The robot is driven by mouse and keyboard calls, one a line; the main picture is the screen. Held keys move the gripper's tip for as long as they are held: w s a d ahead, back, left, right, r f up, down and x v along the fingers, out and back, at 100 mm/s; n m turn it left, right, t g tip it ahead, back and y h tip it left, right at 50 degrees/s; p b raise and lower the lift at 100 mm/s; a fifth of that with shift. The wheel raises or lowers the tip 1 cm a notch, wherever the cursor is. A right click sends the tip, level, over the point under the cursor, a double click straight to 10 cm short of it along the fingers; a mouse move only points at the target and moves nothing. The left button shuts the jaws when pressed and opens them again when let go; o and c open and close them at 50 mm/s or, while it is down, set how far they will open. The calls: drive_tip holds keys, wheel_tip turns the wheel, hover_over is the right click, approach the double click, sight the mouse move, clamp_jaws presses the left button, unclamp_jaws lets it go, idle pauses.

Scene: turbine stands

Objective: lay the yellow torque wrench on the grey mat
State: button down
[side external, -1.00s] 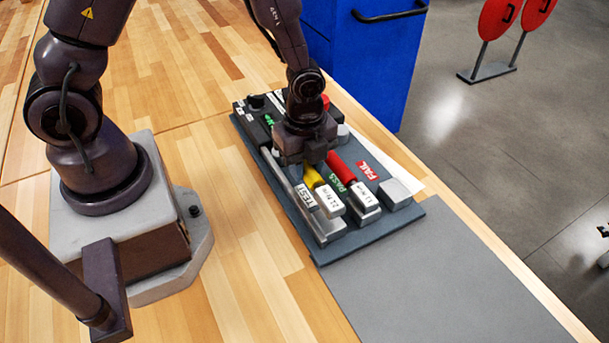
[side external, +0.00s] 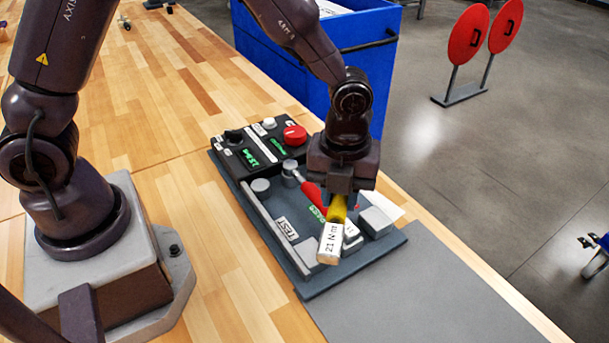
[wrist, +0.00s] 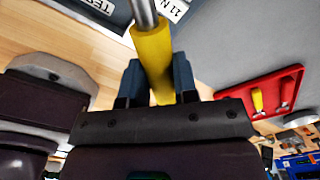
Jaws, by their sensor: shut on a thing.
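My gripper (side external: 342,199) is shut on the yellow torque wrench (side external: 338,209) and holds it raised over the tester board, tilted with its pale head end toward the camera. The grey mat (side external: 430,295) lies flat and bare on the bench at the lower right, in front of the tester board.
The dark tester board (side external: 268,240) holds a red-handled wrench (side external: 311,193), a TEST rail, metal blocks, and a control box with a red button (side external: 295,135). A blue cabinet (side external: 350,60) stands behind the bench. The wrist view shows a red tray (wrist: 268,98) with tools.

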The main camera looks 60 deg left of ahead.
drive_tip(key=w+d+m, duration=0.1)
drive_tip(key=d+m, duration=0.8)
drive_tip(key=d, duration=0.3)
approach(379, 302)
drive_tip(key=shift+f, duration=3.6)
drive_tip(key=c, duration=0.6)
unclamp_jaws()
drive_tip(key=shift+c, duration=0.2)
drive_tip(key=shift+r, duration=0.1)
